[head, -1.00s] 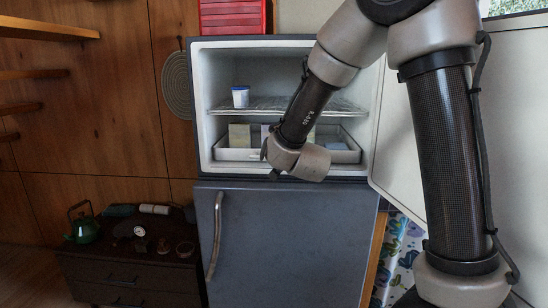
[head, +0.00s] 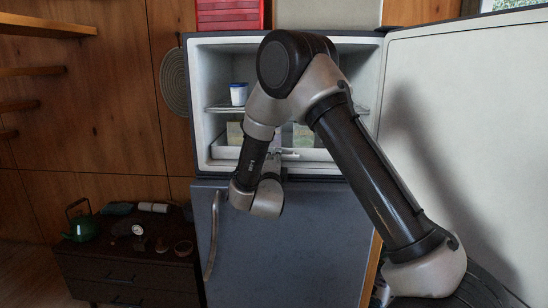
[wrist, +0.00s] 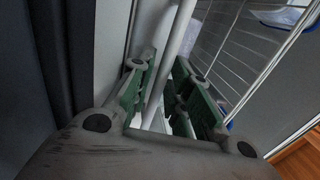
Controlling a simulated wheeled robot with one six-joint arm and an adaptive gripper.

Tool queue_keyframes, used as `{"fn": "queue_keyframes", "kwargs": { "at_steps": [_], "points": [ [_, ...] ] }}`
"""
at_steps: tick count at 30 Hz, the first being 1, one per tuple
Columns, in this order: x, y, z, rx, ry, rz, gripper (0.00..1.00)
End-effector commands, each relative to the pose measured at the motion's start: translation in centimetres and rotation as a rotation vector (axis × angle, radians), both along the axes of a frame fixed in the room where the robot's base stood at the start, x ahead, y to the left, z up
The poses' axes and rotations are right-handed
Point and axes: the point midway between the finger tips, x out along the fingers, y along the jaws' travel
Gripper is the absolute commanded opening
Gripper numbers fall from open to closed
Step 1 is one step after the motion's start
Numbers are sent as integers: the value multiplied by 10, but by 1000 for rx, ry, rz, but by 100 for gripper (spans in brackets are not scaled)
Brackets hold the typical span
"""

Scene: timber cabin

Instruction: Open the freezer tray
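The freezer compartment at the top of the fridge stands open in the head view. The freezer tray (head: 318,155) is a pale, low-walled tray on its floor, below the wire shelf, with its middle hidden by my arm. My gripper (head: 278,157) is at the tray's front, mostly hidden behind my wrist in the head view. In the wrist view, the green-padded fingers of my gripper (wrist: 166,72) stand apart, with a pale bar (wrist: 181,35) running between them. The bar seems to be the tray's front rim or handle; firm contact with it is not clear.
The open freezer door (head: 460,110) fills the right side. A white and blue tub (head: 239,94) stands on the wire shelf (wrist: 240,45). The closed lower fridge door (head: 320,240) has a vertical handle (head: 213,235).

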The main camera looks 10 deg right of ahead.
Motion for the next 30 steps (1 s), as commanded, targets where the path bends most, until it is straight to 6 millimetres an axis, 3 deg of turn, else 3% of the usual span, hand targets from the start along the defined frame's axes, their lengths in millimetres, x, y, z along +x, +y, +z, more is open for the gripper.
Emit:
{"fn": "queue_keyframes", "kwargs": {
  "at_steps": [10,13,14,30],
  "points": [
    [6,-2,1,-2,1,0,19],
    [6,-2,1,-1,0,0,1],
    [6,-2,1,-1,0,0,0],
    [0,0,1,-1,2,2,0]
  ]
}}
